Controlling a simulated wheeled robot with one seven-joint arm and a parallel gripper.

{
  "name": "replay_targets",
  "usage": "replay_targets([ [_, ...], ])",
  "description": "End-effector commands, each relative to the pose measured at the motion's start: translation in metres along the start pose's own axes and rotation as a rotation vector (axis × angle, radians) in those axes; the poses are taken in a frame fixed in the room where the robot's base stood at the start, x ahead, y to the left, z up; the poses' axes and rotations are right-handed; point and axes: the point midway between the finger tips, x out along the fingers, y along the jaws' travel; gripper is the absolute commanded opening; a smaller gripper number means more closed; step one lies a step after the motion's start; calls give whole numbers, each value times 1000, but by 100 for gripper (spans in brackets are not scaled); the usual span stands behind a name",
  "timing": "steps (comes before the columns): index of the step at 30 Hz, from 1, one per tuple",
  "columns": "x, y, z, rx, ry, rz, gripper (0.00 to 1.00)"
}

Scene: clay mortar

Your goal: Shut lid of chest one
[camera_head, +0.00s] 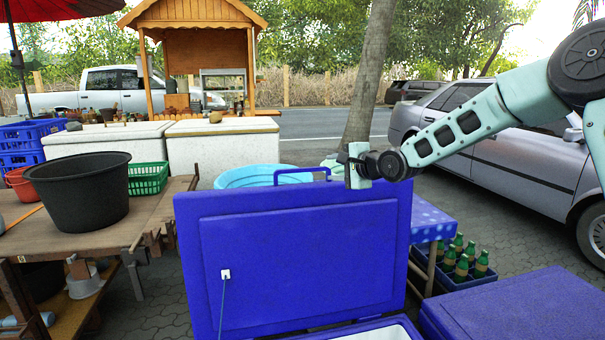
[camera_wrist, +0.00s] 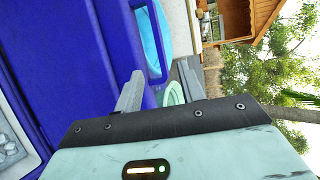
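A blue chest has its lid (camera_head: 300,255) raised nearly upright, with the inner face toward me. A strip of its pale open interior (camera_head: 385,331) shows at the bottom. My gripper (camera_head: 348,168) is at the lid's top edge, right of the blue handle loop (camera_head: 300,171). In the wrist view the lid (camera_wrist: 60,60) fills the left side. My fingers (camera_wrist: 160,88) are spread, one over the lid's face and one past its edge. Contact with the lid is unclear. No label shows which chest is number one.
A second blue chest (camera_head: 515,308) stands closed at right. Green bottles (camera_head: 462,262) sit in a crate beside a blue-topped table (camera_head: 430,222). A wooden table (camera_head: 150,215) with a black tub (camera_head: 80,195) is left. A light blue basin (camera_head: 245,177) is behind the lid.

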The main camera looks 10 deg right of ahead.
Motion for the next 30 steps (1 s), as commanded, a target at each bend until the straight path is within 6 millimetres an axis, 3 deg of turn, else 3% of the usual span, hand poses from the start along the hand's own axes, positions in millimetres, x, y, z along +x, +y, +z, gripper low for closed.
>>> replay_targets([
  [18, 122, 2, 1, -2, 0, 4, 39],
  [24, 146, 2, 1, -3, -1, 5, 39],
  [30, 156, 2, 1, -3, 1, 5, 39],
])
